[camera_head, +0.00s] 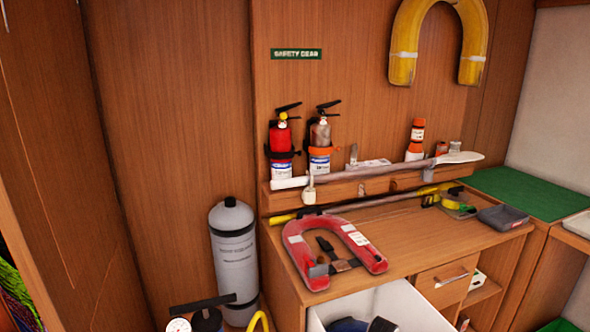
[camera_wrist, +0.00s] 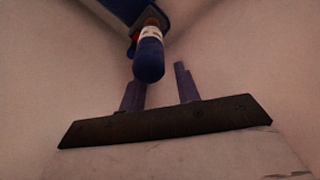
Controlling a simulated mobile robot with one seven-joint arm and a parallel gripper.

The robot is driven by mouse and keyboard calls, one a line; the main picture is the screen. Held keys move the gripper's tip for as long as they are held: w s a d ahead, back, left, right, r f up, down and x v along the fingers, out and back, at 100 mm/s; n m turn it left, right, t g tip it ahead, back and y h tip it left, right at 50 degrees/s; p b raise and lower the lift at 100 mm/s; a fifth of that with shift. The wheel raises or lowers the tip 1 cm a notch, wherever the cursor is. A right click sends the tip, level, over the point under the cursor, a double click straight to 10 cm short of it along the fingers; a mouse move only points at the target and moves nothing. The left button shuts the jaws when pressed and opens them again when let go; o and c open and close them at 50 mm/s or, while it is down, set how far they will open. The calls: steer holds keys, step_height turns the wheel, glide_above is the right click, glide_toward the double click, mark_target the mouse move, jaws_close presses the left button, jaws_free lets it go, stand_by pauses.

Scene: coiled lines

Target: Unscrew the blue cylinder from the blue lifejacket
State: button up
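The blue cylinder (camera_wrist: 150,62) shows in the wrist view, its rounded end towards the camera. It has a white band and some red and brown at its far end, where it meets a dark blue body (camera_wrist: 128,8), which looks like the blue lifejacket, cut off by the top edge. My gripper (camera_wrist: 162,76) is open, its two fingers apart. The cylinder's end overlaps the left finger's tip, with a gap to the right finger; I cannot tell if it touches. In the head view, dark blue shapes (camera_head: 380,325) lie in a white open container; my gripper is not distinguishable there.
The white container (camera_head: 405,300) stands below the wooden counter (camera_head: 400,250). A red lifejacket (camera_head: 300,258) lies on the counter. Poles and fire extinguishers line the shelf behind. A grey tank (camera_head: 233,255) stands left. Plain pale surfaces surround the cylinder in the wrist view.

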jaws_close()
steer(key=shift+r+p, duration=0.35)
steer(key=c, duration=0.6)
jaws_free()
steer(key=o, duration=0.5)
steer(key=shift+c, duration=0.2)
step_height(320, 180, up, 14)
steer(key=w, duration=0.1)
steer(key=shift+w+d+f+p, duration=0.15)
steer(key=shift+w+d+p, duration=0.05)
steer(key=shift+w+p, duration=0.1)
